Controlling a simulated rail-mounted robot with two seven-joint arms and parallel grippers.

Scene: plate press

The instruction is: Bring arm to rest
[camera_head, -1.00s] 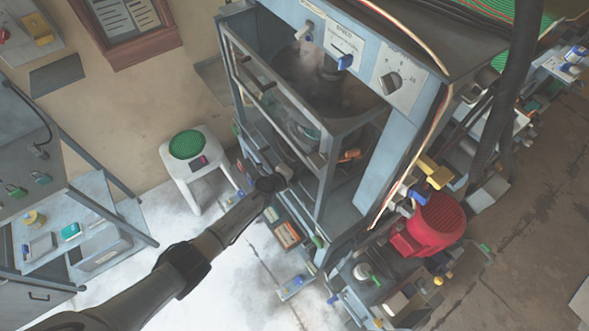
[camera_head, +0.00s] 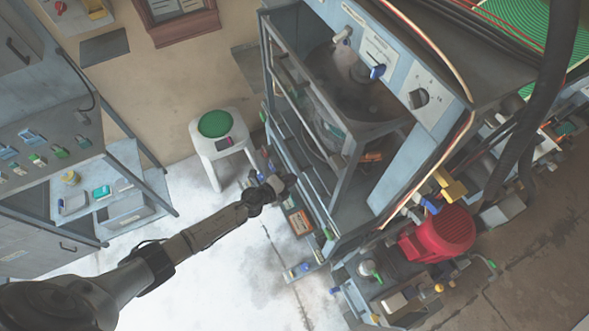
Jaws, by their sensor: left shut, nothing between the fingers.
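My left arm comes in from the lower left. Its gripper (camera_head: 284,184) is shut and empty, in front of the lower part of the plate press (camera_head: 392,190). I cannot tell whether it touches the press frame. The press is a pale blue-grey metal cabinet with a framed glass front, a round dark chamber inside, and a knob panel on top. My right gripper is not in view.
A white stool (camera_head: 222,148) with a green seat stands left of the press. A grey bench (camera_head: 95,190) with small items is at the left. A red motor (camera_head: 440,234) sits at the press's right. White floor between bench and press is open.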

